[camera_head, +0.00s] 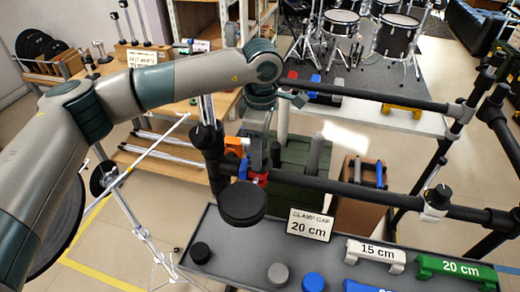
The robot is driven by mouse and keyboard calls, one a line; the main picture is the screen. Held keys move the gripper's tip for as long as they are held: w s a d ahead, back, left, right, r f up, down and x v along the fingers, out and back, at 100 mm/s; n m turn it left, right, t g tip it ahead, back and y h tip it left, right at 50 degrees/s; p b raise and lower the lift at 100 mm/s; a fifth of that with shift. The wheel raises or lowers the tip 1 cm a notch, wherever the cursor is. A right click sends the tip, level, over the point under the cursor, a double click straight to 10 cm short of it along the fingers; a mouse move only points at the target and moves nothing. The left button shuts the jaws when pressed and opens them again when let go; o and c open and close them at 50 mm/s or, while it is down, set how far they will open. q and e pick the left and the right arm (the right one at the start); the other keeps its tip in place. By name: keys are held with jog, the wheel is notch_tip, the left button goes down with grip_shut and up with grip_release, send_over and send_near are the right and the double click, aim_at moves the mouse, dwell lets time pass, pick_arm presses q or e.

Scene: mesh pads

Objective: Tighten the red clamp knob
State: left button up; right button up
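The red clamp knob (258,179) sits on the lower black rail (340,189), near its left end. It is small here and partly hidden by my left gripper (258,160). The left arm reaches in from the left and its gripper points down over the knob from above. The fingertips end right at the knob, but I cannot tell whether they touch it or how far apart they are. My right gripper is not in view.
A blue part (243,169) and an orange part (236,145) are close beside the knob. A black round pad (242,204) is just in front. A sign reading "CLAMP GAP 20 cm" (309,225) stands on the grey tray (232,262), with green and white spacer blocks at right.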

pick_arm(q)
jog(key=shift+r, duration=0.1)
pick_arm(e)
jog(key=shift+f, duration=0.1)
pick_arm(q)
jog(key=shift+r, duration=0.3)
notch_tip(320, 180, up, 17)
jog(key=b, duration=0.3)
jog(key=shift+s+f, duration=0.2)
jog(key=shift+s, duration=0.05)
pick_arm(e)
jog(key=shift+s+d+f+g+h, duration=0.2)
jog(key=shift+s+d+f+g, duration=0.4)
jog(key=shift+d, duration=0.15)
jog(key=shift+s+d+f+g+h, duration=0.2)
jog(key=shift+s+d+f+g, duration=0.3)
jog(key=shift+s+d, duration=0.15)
pick_arm(q)
jog(key=shift+d, duration=0.1)
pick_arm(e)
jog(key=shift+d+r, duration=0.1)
